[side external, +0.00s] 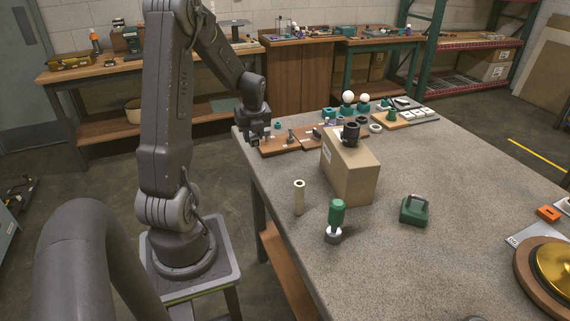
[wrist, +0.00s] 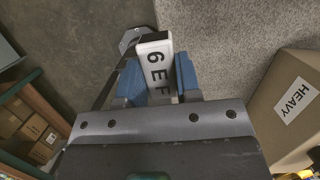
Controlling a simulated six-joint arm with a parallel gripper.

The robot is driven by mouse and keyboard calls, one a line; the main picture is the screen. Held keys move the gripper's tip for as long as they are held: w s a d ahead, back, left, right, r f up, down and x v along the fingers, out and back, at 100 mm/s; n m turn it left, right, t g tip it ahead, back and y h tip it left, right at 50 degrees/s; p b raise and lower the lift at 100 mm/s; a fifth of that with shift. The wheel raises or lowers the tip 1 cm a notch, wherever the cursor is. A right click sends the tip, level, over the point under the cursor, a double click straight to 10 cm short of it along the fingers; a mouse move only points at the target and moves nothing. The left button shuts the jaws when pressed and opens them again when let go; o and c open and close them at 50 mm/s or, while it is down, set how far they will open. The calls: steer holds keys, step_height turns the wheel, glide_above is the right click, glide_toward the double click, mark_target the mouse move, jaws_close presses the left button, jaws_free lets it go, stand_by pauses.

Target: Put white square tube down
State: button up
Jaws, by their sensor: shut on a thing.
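The white square tube (wrist: 155,68) is between the blue fingers of my gripper (wrist: 158,82) in the wrist view. It has black characters on its side and a dark open end. My gripper is shut on it. In the side external view my gripper (side external: 255,138) is at the far left corner of the grey table (side external: 440,180), by the table's left edge. The tube cannot be made out clearly there. In the wrist view the tube shows across the table edge, with floor to the left and table top to the right. Its height above the table cannot be told.
A cardboard box (side external: 349,172) with a black part (side external: 351,133) on top stands right of my gripper. Wooden trays (side external: 282,143) lie close to my gripper. A cream tube (side external: 299,198) and a green-handled tool (side external: 336,215) stand nearer. The table's right middle is clear.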

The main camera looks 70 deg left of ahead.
glide_above(284, 167)
steer(key=f, duration=0.6)
steer(key=shift+d, duration=0.35)
steer(key=shift+w+f, duration=0.1)
steer(key=shift+f, duration=1.85)
steer(key=o, duration=0.9)
steer(key=shift+f, duration=0.1)
